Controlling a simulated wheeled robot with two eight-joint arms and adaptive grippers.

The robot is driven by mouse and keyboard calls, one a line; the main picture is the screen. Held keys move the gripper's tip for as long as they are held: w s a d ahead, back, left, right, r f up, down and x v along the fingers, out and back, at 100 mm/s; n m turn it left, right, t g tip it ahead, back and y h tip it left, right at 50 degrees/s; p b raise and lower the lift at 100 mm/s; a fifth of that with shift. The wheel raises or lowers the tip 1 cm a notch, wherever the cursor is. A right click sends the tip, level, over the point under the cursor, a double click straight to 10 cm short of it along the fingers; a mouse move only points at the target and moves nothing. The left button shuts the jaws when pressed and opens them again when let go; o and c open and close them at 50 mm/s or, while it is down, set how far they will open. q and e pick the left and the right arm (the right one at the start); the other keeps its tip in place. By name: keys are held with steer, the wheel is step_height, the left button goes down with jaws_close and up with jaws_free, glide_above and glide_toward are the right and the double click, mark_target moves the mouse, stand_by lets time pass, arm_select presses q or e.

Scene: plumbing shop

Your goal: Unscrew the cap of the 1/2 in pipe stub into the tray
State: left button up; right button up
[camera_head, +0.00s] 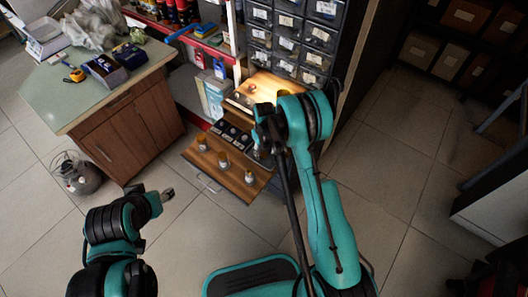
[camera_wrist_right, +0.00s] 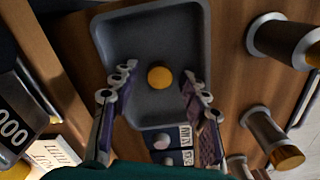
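A round yellow cap (camera_wrist_right: 159,77) lies in the grey tray (camera_wrist_right: 106,40) in the right wrist view. My right gripper (camera_wrist_right: 156,88) is open above the tray, its fingers apart on either side of the cap and not touching it. Several pipe stubs stand on the wooden board beside the tray; one (camera_wrist_right: 264,128) has a brass-coloured end. I cannot read which is 1/2 in. My left gripper (camera_head: 168,194) is low at the left, away from the board, seemingly empty.
Drawer bins (camera_head: 288,43) rise behind the board. A lit wooden shelf (camera_head: 268,85) sits behind my right gripper. A green-topped counter (camera_head: 60,100) with tools and bags stands at the left. Open floor (camera_head: 400,150) lies to the right.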

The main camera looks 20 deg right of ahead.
steer(key=shift+r, duration=0.1)
step_height(320, 180, up, 11)
steer(key=p, duration=0.4)
step_height(320, 180, up, 13)
steer(key=t, duration=0.2)
glide_above(264, 154)
steer(key=s, duration=0.4)
steer(key=s+r+m+t, duration=0.1)
steer(key=s+r+t, duration=0.1)
steer(key=s+r, duration=0.55)
steer(key=s+r+m+t, duration=0.2)
steer(key=s+r+t, duration=0.1)
steer(key=s, duration=1.1)
steer(key=shift+s+r, duration=0.15)
steer(key=shift+r, duration=0.15)
